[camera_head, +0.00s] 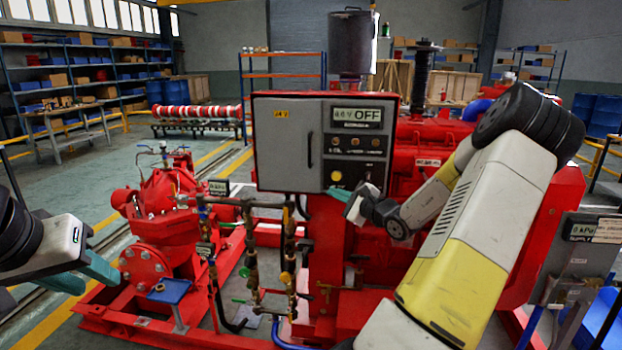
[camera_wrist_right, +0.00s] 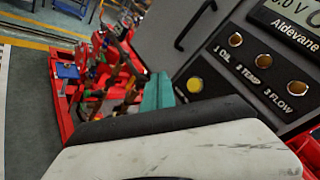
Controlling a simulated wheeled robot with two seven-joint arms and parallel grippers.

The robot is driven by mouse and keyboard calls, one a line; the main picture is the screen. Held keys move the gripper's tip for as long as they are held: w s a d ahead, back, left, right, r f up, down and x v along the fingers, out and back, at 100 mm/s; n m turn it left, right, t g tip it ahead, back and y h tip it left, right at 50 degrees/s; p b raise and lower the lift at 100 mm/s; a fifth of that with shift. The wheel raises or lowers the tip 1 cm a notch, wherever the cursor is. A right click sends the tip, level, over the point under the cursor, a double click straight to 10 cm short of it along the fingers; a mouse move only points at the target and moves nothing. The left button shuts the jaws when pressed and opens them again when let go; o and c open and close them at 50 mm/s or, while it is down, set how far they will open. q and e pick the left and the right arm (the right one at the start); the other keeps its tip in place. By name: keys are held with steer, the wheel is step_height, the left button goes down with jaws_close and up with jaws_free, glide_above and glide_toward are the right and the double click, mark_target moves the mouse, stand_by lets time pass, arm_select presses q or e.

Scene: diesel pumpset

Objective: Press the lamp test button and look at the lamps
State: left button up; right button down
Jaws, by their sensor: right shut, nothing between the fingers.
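The grey control box (camera_head: 282,142) stands upright on the red pumpset. Its dark panel has a row of three round lamps, OIL (camera_wrist_right: 235,39), TEMP (camera_wrist_right: 264,61) and FLOW (camera_wrist_right: 295,87), all dull amber-brown with no clear glow. A round yellow button (camera_head: 336,176) sits below them; it also shows in the right wrist view (camera_wrist_right: 194,85). My right gripper (camera_head: 339,193) is shut and empty, its teal tips just below the button in the head view. Whether they touch the panel I cannot tell. My left gripper (camera_head: 84,277) is open and empty, low at the left.
A display (camera_head: 357,115) above the lamps reads about 0.0 V and OFF. The box has a dark door handle (camera_head: 309,150). Pipes and valves (camera_head: 270,260) stand below the box, beside a red pump (camera_head: 160,215). A grey gauge panel (camera_head: 575,250) stands at the right.

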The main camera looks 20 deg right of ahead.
mark_target(339, 180)
steer(key=shift+w, duration=0.1)
steer(key=shift+w+d, duration=0.8)
steer(key=shift+w, duration=0.45)
steer(key=shift+w+d, duration=0.75)
steer(key=shift+w, duration=0.45)
steer(key=shift+w+d, duration=0.8)
steer(key=shift+w, duration=0.45)
steer(key=shift+w+d, duration=0.2)
steer(key=shift+w, duration=0.15)
steer(key=shift+w+d, duration=0.25)
steer(key=shift+w, duration=0.1)
steer(key=shift+s, duration=0.1)
steer(key=shift+s+a, duration=0.45)
steer(key=shift+s, duration=0.15)
steer(key=shift+s, duration=0.1)
